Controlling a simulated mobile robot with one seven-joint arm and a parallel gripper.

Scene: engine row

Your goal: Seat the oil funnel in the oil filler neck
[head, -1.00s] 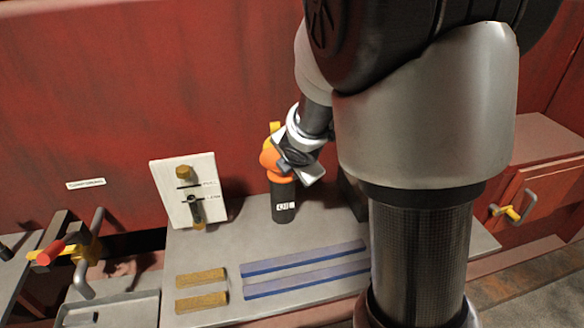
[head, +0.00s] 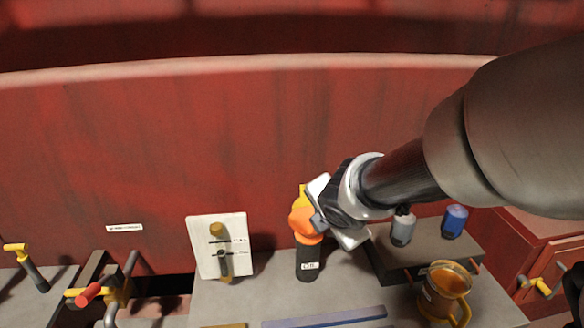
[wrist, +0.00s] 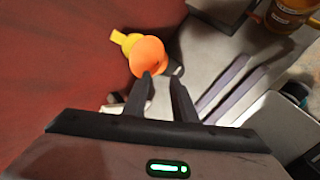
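The orange oil funnel (head: 303,220) is at the top of the black filler neck (head: 309,262), which stands upright and bears a white "OIL" label. I cannot tell how deep its spout sits. A yellow part (head: 303,190) shows behind the funnel. In the wrist view the funnel (wrist: 147,54) lies just beyond the fingertips, with the yellow part (wrist: 122,40) past it. My gripper (wrist: 160,76) has its two dark fingers apart, with grey surface between them. The left fingertip overlaps the funnel's near edge in that view; contact is unclear. In the head view my gripper (head: 318,215) is right beside the funnel.
A white gauge board (head: 201,263) stands left of the neck. A raised dark block at right carries a grey canister (head: 403,231) and a blue one (head: 453,221). An amber jug (head: 443,289) stands before it. A red wall rises close behind.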

